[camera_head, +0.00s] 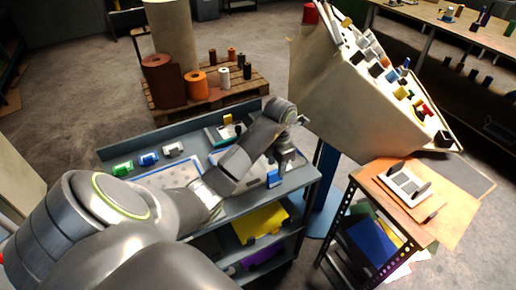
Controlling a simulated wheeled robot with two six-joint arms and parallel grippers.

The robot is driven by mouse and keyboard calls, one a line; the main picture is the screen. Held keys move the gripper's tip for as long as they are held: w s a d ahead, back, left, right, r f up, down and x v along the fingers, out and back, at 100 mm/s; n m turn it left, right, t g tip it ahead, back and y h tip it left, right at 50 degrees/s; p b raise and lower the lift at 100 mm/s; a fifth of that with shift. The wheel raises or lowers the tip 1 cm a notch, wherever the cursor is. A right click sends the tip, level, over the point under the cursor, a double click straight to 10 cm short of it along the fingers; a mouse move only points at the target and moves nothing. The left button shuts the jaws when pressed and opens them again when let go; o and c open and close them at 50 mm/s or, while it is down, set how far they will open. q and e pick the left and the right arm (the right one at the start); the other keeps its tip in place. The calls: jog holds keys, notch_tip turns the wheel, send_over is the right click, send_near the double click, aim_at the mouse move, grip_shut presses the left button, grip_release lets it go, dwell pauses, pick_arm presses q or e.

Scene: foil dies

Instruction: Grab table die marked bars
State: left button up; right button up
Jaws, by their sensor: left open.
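Small dies stand on the grey worktable (308,176): a green one (122,168), a blue one (148,159) and a white one (173,149) in a row along the back left. Another blue block (274,178) is at the table's right end. The marks on them are too small to read, so I cannot tell which bears bars. My left gripper (285,167) is open and points down over the right end of the table, close to that blue block. I cannot tell whether it touches the block. My left arm hides much of the tabletop. My right gripper is not in view.
A green-and-white device with a yellow part (227,120) sits at the table's back. A large slanted panel (345,95) with many coloured pieces rises to the right. A wooden stand (440,216) holds a white fixture. Rolls stand on a pallet (262,88) behind.

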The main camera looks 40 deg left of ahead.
aim_at(275, 170)
pick_arm(q)
jog(key=shift+f+p, duration=0.4)
jog(key=shift+f, duration=1.5)
grip_shut()
jog(key=shift+a+r, duration=0.1)
jog(key=shift+a, duration=0.05)
